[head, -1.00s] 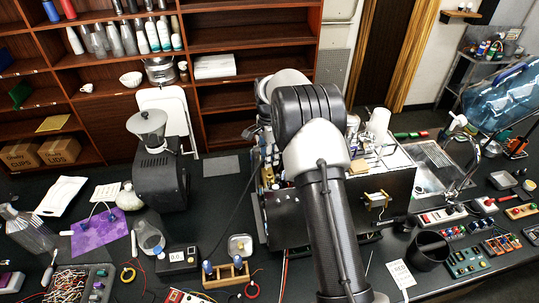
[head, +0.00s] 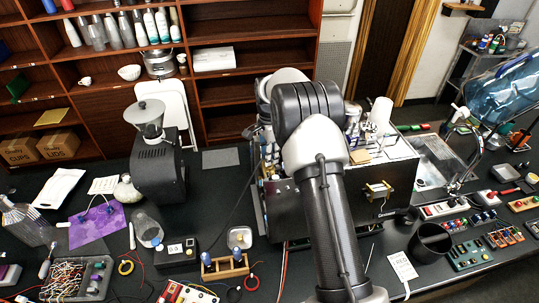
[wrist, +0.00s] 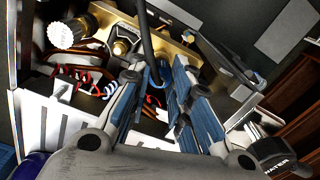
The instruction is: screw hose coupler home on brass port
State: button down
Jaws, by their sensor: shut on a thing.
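In the wrist view my gripper (wrist: 158,78) reaches into the open brewer (head: 345,205), with its blue-padded fingers closed around the lower end of a dark hose (wrist: 147,38). The coupler at that end is mostly hidden between the fingers. Brass fittings on a gold-coloured bracket (wrist: 185,32) lie just beyond the fingertips. One brass fitting (wrist: 121,47) shows left of the hose. I cannot tell which is the port, or whether the coupler touches it. In the head view my own arm hides the gripper.
Red, black and white wires (wrist: 85,82) run beside the fingers inside the brewer. A white ribbed knob (wrist: 62,36) is at upper left. In the head view the grinder (head: 158,165) stands left of the brewer, and a black cup (head: 430,243) stands right on the crowded counter.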

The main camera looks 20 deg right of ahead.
dwell(0.6)
jog(key=n, duration=0.5)
jog(key=shift+n, duration=0.3)
jog(key=n, duration=0.5)
jog(key=shift+n, duration=0.4)
jog(key=n, duration=0.5)
jog(key=shift+n, duration=0.4)
